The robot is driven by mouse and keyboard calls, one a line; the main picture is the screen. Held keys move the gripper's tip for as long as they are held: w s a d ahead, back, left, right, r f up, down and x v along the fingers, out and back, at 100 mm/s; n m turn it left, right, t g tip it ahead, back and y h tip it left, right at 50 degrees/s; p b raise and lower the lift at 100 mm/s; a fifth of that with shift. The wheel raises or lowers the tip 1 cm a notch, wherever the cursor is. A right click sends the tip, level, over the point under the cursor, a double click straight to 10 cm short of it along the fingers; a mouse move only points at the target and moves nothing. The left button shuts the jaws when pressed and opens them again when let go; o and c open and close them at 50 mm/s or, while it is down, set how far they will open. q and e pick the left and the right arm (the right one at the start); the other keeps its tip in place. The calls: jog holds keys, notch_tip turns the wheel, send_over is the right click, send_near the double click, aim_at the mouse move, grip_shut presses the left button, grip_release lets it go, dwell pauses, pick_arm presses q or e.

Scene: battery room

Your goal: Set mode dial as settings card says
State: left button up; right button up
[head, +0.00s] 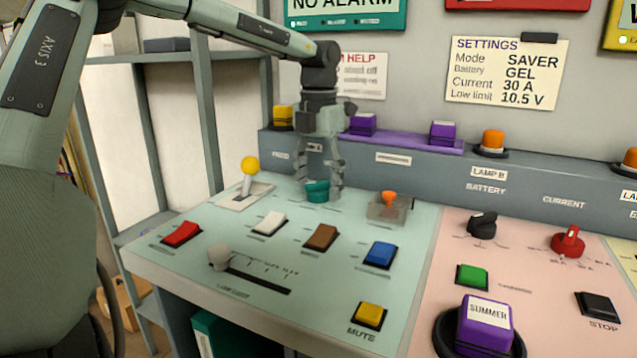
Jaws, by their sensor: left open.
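The settings card (503,75) on the back wall reads Mode SAVER, Battery GEL, Current 30 A, Low limit 10.5 V. A teal round knob (317,192) stands at the back of the pale green panel; no label naming it as the mode dial is readable. My left gripper (321,190) points down over this knob, jaws open, with a finger on either side. Whether the fingers touch the knob cannot be told. The gripper hides part of the knob and any marks behind it. My right gripper is not in view.
Near the knob are a yellow-topped lever (249,170), a covered orange switch (389,205), a brown rocker (321,237) and a white rocker (270,222). A black dial (482,224) and red dial (568,243) sit on the pink panel. A purple SUMMER block (485,325) stands in front.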

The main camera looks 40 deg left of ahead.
aim_at(319, 182)
pick_arm(q)
notch_tip(319, 182, up, 12)
dwell(0.4)
dwell(0.5)
